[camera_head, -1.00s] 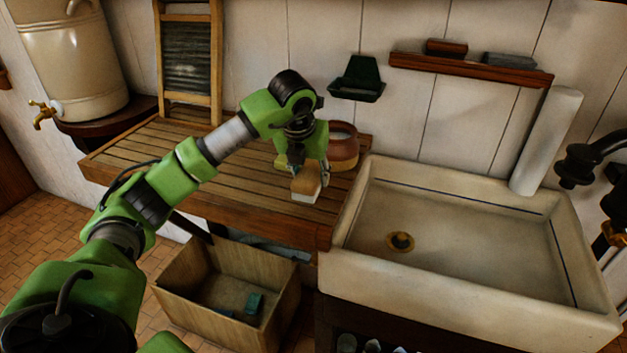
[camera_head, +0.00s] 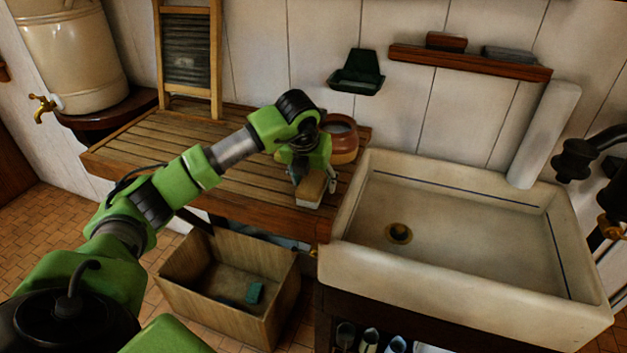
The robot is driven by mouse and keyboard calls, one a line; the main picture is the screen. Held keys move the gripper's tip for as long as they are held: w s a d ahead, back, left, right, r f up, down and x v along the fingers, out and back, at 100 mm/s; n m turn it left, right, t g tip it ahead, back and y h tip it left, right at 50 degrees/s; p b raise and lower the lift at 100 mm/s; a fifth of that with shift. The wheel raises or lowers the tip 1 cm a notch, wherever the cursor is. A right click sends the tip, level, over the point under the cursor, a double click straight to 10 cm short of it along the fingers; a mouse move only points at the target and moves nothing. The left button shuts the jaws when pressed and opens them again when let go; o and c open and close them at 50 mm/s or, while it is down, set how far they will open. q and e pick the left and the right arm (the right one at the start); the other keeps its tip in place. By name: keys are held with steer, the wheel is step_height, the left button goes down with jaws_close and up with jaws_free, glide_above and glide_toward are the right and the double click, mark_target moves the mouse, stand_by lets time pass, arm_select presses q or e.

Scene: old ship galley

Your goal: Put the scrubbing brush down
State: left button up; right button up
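The scrubbing brush (camera_head: 311,190) is a light wooden block with pale bristles underneath. My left gripper (camera_head: 314,178) points down with its fingers on either side of the brush and appears shut on it. The brush is over the front right part of the slatted wooden drainboard (camera_head: 240,190), left of the sink. I cannot tell whether the bristles touch the board. My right gripper is not in view.
A brown crock (camera_head: 343,143) stands just behind my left gripper. The white sink (camera_head: 460,220) adjoins on the right. A washboard (camera_head: 188,60) stands at the back left. A wooden crate (camera_head: 225,290) is below. The drainboard's left part is clear.

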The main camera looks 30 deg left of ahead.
mark_target(315, 179)
arm_select(q)
steer(key=shift+r+p, duration=0.2)
steer(key=shift+p, duration=0.1)
steer(key=shift+r, duration=0.15)
steer(key=b+v, duration=0.3)
steer(key=shift+s+d+r, duration=0.1)
steer(key=shift+d, duration=0.15)
steer(key=b+v, duration=0.1)
steer(key=v, duration=0.9)
steer(key=shift+d, duration=0.2)
